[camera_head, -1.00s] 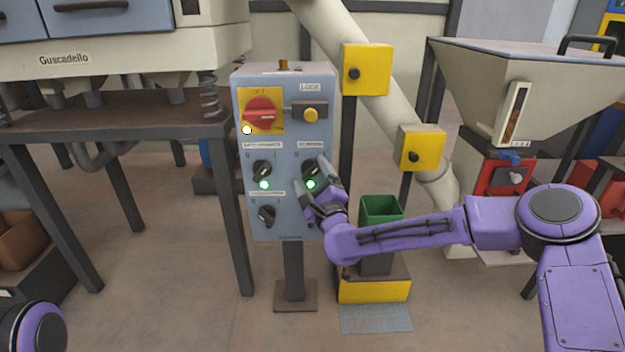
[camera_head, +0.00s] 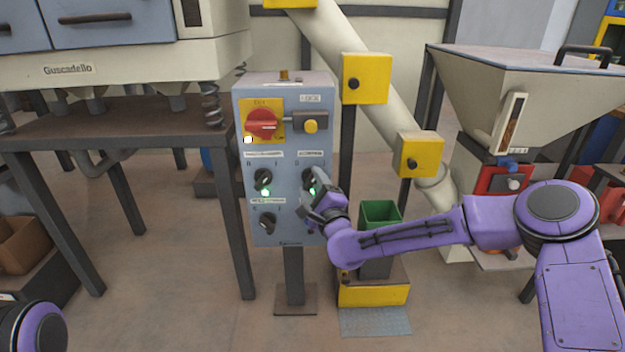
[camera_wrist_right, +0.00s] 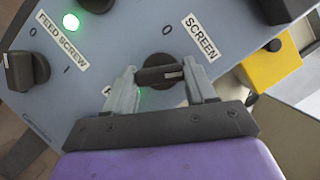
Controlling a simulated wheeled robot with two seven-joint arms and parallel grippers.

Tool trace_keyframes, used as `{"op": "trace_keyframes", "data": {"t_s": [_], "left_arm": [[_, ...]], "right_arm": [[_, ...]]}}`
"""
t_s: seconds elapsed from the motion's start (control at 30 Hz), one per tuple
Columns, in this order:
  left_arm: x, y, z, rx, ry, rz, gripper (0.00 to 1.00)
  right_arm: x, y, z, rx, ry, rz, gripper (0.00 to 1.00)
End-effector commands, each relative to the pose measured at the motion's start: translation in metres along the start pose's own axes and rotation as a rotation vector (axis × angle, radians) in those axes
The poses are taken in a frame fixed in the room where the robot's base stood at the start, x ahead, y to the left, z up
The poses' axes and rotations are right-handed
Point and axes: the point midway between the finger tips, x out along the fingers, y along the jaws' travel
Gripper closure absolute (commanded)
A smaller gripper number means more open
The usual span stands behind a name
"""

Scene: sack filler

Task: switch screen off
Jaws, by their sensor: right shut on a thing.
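The screen switch is a black rotary knob (camera_wrist_right: 160,74) on the grey-blue control box (camera_head: 284,225), under the label SCREEN (camera_wrist_right: 200,38) in the right wrist view. The green lamp (camera_head: 313,192) beside the knob glows, partly covered by the gripper. My left gripper is out of view.
A green bin (camera_head: 380,212) stands right of the box, below my right arm. A hopper (camera_head: 535,85) stands farther right.

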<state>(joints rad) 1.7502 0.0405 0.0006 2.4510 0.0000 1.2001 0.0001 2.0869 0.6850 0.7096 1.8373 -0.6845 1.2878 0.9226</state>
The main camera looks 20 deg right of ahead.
Motion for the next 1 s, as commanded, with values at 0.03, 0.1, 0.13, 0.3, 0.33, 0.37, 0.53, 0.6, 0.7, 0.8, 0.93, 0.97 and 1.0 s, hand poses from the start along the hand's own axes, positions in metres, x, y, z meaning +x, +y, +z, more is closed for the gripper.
{"op": "trace_keyframes", "data": {"t_s": [0.03,0.1,0.13,0.3,0.33,0.37,0.53,0.6,0.7,0.8,0.93,0.97,1.0], "left_arm": [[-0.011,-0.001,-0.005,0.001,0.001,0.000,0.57],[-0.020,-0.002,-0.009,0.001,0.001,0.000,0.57],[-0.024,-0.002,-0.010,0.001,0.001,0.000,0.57],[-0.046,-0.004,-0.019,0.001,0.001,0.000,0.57],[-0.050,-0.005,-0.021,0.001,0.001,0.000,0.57],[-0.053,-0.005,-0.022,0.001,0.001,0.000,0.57],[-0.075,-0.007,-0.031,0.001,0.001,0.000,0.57],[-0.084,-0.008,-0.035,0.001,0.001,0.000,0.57],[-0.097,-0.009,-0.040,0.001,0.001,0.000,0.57],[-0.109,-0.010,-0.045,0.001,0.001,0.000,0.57],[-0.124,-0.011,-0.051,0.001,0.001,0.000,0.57],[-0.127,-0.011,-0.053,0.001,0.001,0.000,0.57],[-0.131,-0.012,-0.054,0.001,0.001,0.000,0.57]], "right_arm": [[0.001,-0.006,0.003,-0.038,0.000,0.018,0.75],[0.001,-0.007,0.003,-0.096,0.001,0.042,0.75],[0.001,-0.007,0.004,-0.123,0.000,0.053,0.75],[0.001,-0.008,0.004,-0.273,0.000,0.115,0.75],[0.001,-0.008,0.004,-0.299,-0.001,0.126,0.75],[0.001,-0.009,0.004,-0.326,0.000,0.137,0.75],[0.002,-0.009,0.004,-0.475,0.000,0.199,0.75],[0.002,-0.010,0.005,-0.537,-0.001,0.225,0.75],[0.002,-0.010,0.005,-0.624,-0.001,0.261,0.75],[0.002,-0.010,0.005,-0.711,-0.001,0.297,0.75],[0.002,-0.010,0.006,-0.818,-0.002,0.341,0.75],[0.002,-0.010,0.005,-0.841,-0.001,0.351,0.75],[0.002,-0.010,0.005,-0.871,-0.001,0.363,0.75]]}}
